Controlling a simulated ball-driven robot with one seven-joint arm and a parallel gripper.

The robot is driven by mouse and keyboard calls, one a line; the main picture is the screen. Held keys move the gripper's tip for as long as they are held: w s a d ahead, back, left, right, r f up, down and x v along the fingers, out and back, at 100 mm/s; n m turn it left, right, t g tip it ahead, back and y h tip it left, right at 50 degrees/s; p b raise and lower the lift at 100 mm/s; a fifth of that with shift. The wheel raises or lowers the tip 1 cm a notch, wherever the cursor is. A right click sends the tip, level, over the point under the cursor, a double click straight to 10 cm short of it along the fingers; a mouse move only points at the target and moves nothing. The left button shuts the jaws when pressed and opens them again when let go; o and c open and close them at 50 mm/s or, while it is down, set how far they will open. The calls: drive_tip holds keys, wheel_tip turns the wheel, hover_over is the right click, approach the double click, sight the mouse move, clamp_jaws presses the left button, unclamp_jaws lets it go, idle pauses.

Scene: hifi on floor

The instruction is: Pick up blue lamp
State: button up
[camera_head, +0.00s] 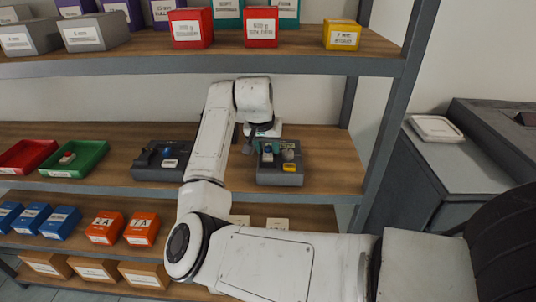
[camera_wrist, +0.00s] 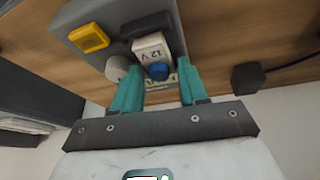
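The blue lamp (camera_wrist: 158,71) is a small round blue cap at the end of a white block marked 12 V on a grey box (camera_wrist: 90,14). In the wrist view my gripper (camera_wrist: 158,80) has its two teal fingers apart, one on each side of the lamp. There is a gap between the lamp and each finger, so it is not held. In the head view my gripper (camera_head: 262,143) is at the grey box (camera_head: 279,179) on the middle shelf. The lamp is hard to make out there.
The box also bears a yellow button (camera_wrist: 88,38) and a pale round knob (camera_wrist: 118,67). A second grey box (camera_head: 160,172) stands to the left, beyond my arm. Red and green trays (camera_head: 89,158) are farther left. The upper shelf (camera_head: 250,66) runs above. A black block with a cable (camera_wrist: 248,78) lies right.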

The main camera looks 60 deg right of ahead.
clamp_jaws()
